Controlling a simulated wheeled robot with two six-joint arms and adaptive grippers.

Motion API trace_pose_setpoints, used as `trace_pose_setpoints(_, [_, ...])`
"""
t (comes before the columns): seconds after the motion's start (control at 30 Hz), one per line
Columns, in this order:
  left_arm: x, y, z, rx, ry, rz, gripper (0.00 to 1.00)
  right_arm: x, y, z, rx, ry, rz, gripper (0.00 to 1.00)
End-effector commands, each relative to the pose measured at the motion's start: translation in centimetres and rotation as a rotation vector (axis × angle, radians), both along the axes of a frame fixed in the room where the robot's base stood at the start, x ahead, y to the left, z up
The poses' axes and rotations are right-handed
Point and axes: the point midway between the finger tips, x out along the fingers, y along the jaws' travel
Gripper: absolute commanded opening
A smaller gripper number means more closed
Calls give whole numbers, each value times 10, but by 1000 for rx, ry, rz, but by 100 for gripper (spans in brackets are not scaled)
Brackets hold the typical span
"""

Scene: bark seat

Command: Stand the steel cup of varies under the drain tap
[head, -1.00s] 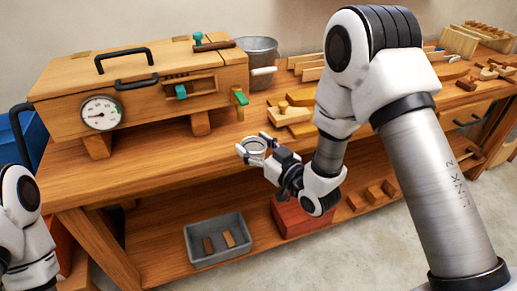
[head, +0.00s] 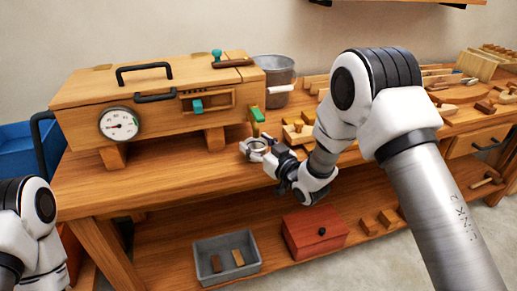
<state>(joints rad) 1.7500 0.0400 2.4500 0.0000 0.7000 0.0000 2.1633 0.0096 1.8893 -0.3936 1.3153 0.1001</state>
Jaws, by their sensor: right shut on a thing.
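The steel cup (head: 256,144) is a small round metal vessel with its open mouth facing up. My right gripper (head: 261,153) is shut on it and holds it near the front edge of the bench top. The drain tap with a green handle (head: 257,115) juts from the right end of the wooden steam box (head: 160,118). In the picture the cup lies just below the tap, with a small gap between them. I cannot tell whether the cup touches the bench or is directly under the tap in depth. My left gripper is out of view; only part of that arm shows at lower left.
A metal bucket (head: 277,82) stands behind the tap. Wooden pieces (head: 297,132) lie on the bench (head: 180,172) to the right. A grey tray (head: 226,272) and a red box (head: 315,232) sit on the lower shelf. A blue bin (head: 18,150) is at left.

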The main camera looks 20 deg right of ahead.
Motion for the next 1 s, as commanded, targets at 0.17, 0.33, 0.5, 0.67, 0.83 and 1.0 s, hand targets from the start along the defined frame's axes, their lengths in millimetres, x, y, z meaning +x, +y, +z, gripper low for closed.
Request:
trace_pose_setpoints(0.17, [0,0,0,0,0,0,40,0,0,0,0,0,0,30])
trace_pose_setpoints(0.33, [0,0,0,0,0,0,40,0,0,-1,0,0,0,30])
trace_pose_setpoints(0.5, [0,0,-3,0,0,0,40,0,0,-4,0,0,0,30])
trace_pose_setpoints(0.67, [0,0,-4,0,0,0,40,0,0,-4,0,0,0,93])
trace_pose_setpoints(0.83, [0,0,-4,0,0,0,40,0,0,-4,0,0,0,94])
trace_pose_setpoints(1.0, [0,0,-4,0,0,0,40,-1,0,-4,0,0,0,94])
